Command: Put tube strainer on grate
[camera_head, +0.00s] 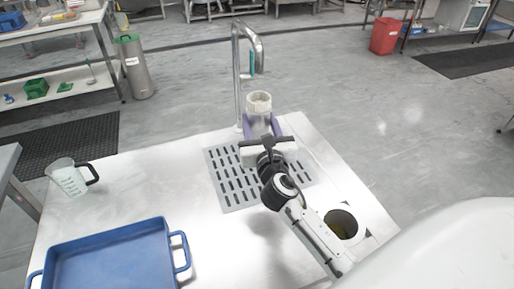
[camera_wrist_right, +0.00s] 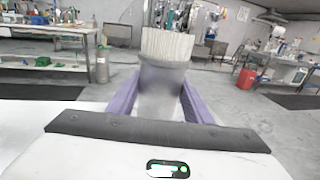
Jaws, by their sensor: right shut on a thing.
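The tube strainer (camera_head: 259,102) is a pale, translucent cylinder with a lighter ribbed top; it is upright between the purple fingers of my right gripper (camera_head: 262,127). The right wrist view shows the strainer (camera_wrist_right: 163,75) with a purple finger on each side, and the gripper (camera_wrist_right: 160,100) is shut on it. The grate (camera_head: 236,190) is a slotted metal panel set in the steel table. The strainer is over or near its far edge; its lower end is hidden by my gripper, so I cannot tell whether it touches. My left gripper is not in view.
A metal faucet (camera_head: 239,85) stands just behind the strainer, its spout bending close by. A blue tray (camera_head: 110,262) and a clear measuring jug (camera_head: 70,180) are on the table's left. A round hole (camera_head: 341,224) is at the right. The table between jug and grate is clear.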

